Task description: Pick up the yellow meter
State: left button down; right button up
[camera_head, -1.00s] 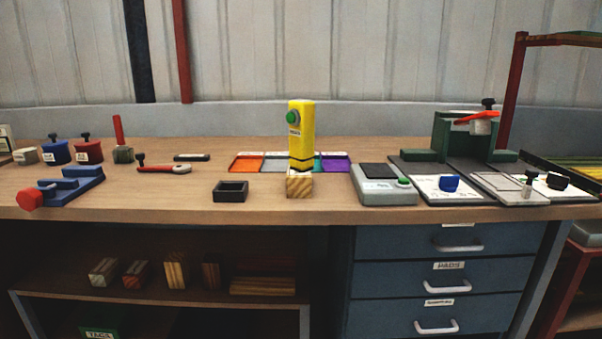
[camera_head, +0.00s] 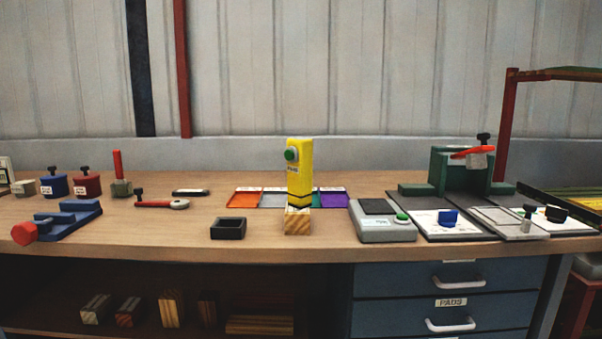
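The yellow meter (camera_head: 300,172) stands upright on a small wooden block (camera_head: 297,221) near the front middle of the workbench. It is a tall yellow box with a round green knob on its upper left face, a small label below the knob and a dark band near its foot.
The workbench (camera_head: 150,228) has a small black tray (camera_head: 228,228) left of the meter and a grey scale (camera_head: 382,222) to its right. A coloured sectioned tray (camera_head: 243,199) lies behind. A blue vise-like fixture (camera_head: 62,222) is at left, a green fixture (camera_head: 455,172) at right.

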aim_at(299, 171)
jog(key=i+j, duration=0.3)
jog(key=i, duration=0.15)
jog(key=i+j, duration=0.3)
jog(key=i+l, duration=0.05)
jog(key=i, duration=0.05)
